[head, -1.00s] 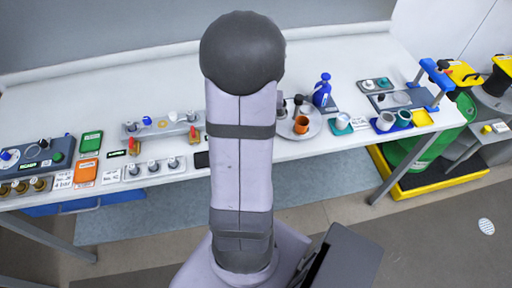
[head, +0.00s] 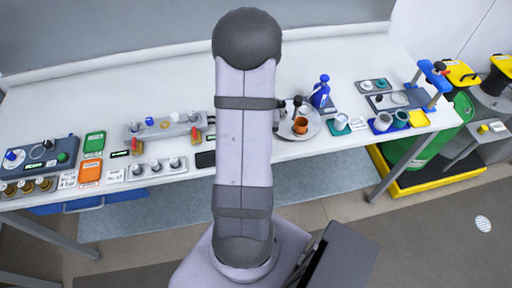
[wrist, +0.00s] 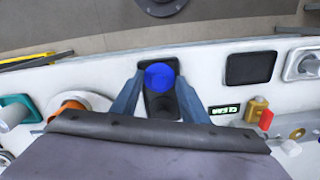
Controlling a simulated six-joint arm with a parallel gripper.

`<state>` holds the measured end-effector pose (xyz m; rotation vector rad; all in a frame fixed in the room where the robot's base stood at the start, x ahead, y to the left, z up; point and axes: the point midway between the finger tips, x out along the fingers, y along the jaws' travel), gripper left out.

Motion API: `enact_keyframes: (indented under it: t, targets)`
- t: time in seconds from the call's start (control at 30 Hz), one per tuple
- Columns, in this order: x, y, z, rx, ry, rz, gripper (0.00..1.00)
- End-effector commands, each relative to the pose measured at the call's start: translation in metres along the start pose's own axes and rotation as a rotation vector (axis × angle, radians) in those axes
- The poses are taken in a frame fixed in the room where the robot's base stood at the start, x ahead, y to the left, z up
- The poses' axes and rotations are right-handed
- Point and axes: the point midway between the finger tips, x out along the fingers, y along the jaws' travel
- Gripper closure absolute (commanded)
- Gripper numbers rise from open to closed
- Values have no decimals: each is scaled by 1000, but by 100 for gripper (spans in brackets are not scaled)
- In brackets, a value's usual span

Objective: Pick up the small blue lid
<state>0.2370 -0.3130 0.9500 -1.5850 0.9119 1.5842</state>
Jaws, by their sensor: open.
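The small blue lid (wrist: 159,76) shows in the wrist view as a round blue disc over a dark, flat black piece (wrist: 160,102). My gripper (wrist: 160,76) is open, with one blue-grey finger on each side of the lid. I cannot tell whether the fingers touch it or how high they are above it. In the head view my own arm hides the lid and the gripper.
A valve manifold (head: 165,130) lies to the left. A black pad (wrist: 250,68) lies near the table's front edge.

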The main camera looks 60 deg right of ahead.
Motion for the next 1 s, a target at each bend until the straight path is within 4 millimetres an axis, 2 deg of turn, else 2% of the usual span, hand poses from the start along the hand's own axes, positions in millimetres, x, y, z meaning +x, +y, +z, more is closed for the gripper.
enact_keyframes:
  t: [0.17,0.33,0.73,0.87,1.0]
  targets:
    - [0,0,0,0,0,0,59]
    - [0,0,0,0,0,0,100]
    - [-3,0,-1,0,2,0,100]
    - [-12,0,-1,0,4,0,100]
    - [-30,0,-2,0,6,0,100]
